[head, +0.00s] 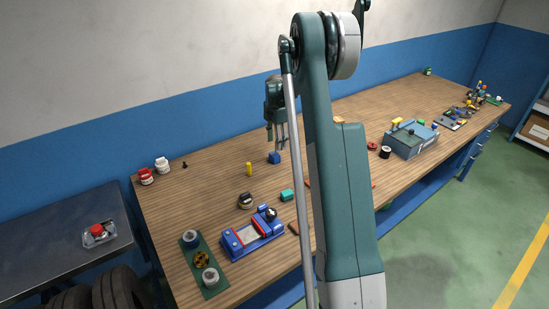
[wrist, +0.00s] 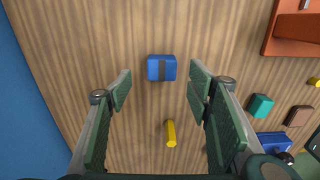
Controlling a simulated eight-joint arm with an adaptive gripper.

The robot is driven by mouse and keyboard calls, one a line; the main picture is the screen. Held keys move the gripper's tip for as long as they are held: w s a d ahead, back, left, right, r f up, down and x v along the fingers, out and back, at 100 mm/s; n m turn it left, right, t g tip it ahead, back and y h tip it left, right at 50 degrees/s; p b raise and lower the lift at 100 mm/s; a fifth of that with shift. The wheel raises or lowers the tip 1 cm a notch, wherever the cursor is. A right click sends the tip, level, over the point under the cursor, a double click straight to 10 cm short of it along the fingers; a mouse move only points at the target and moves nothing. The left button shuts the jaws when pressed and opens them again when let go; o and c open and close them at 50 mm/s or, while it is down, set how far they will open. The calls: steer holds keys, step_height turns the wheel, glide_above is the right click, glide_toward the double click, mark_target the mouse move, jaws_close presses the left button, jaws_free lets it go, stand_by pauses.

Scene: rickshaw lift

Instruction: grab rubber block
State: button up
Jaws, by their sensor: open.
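A small blue block (wrist: 155,68) with a dark band lies on the wooden bench, and in the head view the blue block (head: 274,158) sits just below my gripper (head: 277,143). In the wrist view my gripper (wrist: 160,86) is open and empty, with the blue block between and slightly beyond its fingertips. The fingers do not appear to touch it. A teal block (head: 287,195) lies nearer the front edge; it also shows in the wrist view (wrist: 260,106) at the right. I cannot tell by look which block is rubber.
A blue device (head: 252,234) and a dark green board with rolls (head: 205,263) are at the front left. A red-orange tray (wrist: 292,30) is at the upper right. A blue wall (head: 110,135) runs behind the bench.

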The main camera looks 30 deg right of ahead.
mark_target(275, 157)
steer(key=shift+f, duration=0.15)
steer(key=shift+f, duration=1.15)
steer(key=shift+f, duration=0.15)
steer(key=shift+s+f, duration=0.15)
steer(key=shift+f, duration=2.3)
steer(key=c, duration=1)
